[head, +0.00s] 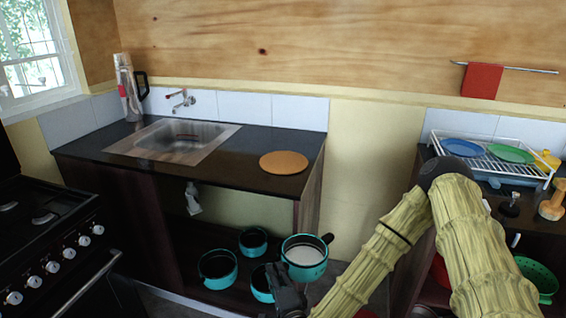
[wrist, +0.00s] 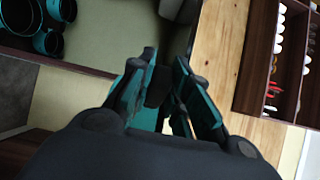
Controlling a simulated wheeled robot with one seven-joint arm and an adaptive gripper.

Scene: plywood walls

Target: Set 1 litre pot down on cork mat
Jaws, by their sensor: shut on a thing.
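The cork mat (head: 284,162) is a round tan disc lying bare on the dark counter, right of the sink. A turquoise pot (head: 304,263) with a pale inside and dark handle parts is beside my gripper (head: 283,276), in front of the lower shelf and below the counter top. I take it for the 1 litre pot; no label shows. It looks upright. In the wrist view my gripper (wrist: 162,82) is shut on a dark part, apparently a handle of this pot; the grip itself is partly hidden.
Several similar turquoise pots, one of them here (head: 217,268), stand on the lower shelf (head: 185,258). The sink (head: 180,140) and a flask (head: 130,88) are at the counter's left. A stove (head: 45,240) stands left, a dish rack (head: 490,165) right. The counter around the mat is clear.

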